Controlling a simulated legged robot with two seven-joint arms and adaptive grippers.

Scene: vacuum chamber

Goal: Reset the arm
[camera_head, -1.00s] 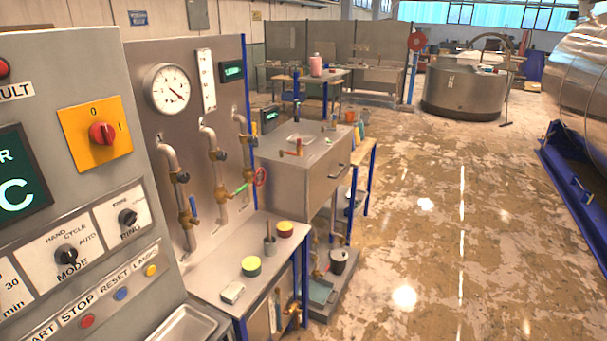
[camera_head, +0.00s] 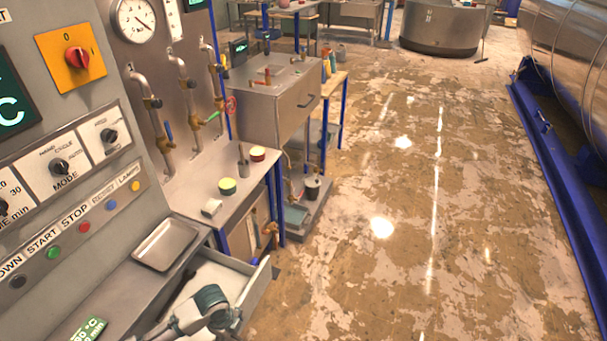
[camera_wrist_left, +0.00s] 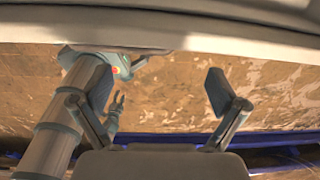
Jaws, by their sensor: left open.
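My left gripper (camera_wrist_left: 150,98) is open in the left wrist view, with its two fingers spread wide and nothing between them. In the head view a grey-green arm part of mine (camera_head: 205,308) reaches in at the bottom, over the open drawer (camera_head: 252,294). I see no gripper fingers in the head view. In the left wrist view a grey arm link of mine (camera_wrist_left: 55,125) stands at the left. A small forked shape (camera_wrist_left: 117,105) beside it may be my right gripper, but its state is unclear.
The control panel (camera_head: 62,140) with knobs and coloured buttons fills the left side. A metal tray (camera_head: 166,245) lies on the ledge below it. A steel bench (camera_head: 205,185) holds a yellow-green round item (camera_head: 227,186). Open floor (camera_head: 370,270) spreads to the right.

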